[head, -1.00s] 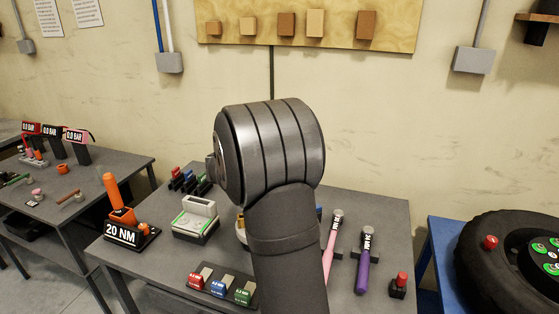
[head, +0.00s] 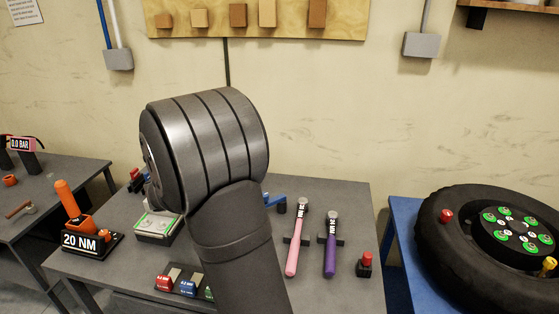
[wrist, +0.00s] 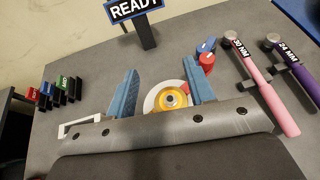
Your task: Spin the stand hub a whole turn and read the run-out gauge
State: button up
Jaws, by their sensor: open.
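In the wrist view, a round part with a white ring and a yellow centre (wrist: 172,98) sits on the grey bench; it looks like the stand hub. My gripper (wrist: 160,66) is open, its two blue fingers pointing over the bench on either side of this part. I cannot tell whether they touch it. The gripper's body hides its lower edge. A black post with a sign reading READY (wrist: 136,10) stands beyond it; I cannot tell whether this is the run-out gauge. In the head view my arm hides the hub and the fingers.
A pink wrench (head: 297,240) and a purple wrench (head: 331,245) lie right of my arm. A red-topped block (head: 365,264) is near the bench's right edge. A 20 NM stand (head: 90,241) is at left. A tyre (head: 447,240) lies on a blue table at right.

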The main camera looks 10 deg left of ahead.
jog(key=s+d+f+m+t+h, duration=0.25)
jog(key=s+d+f+t, duration=0.2)
jog(key=s+f, duration=0.5)
jog(key=shift+h, duration=0.45)
jog(key=x, duration=0.6)
jog(key=f+x, duration=0.1)
jog(key=x, duration=0.5)
jog(key=f+x, duration=0.1)
jog(key=x, duration=0.6)
jog(key=shift+n, duration=0.25)
grip_shut()
jog(key=shift+w+r, duration=0.1)
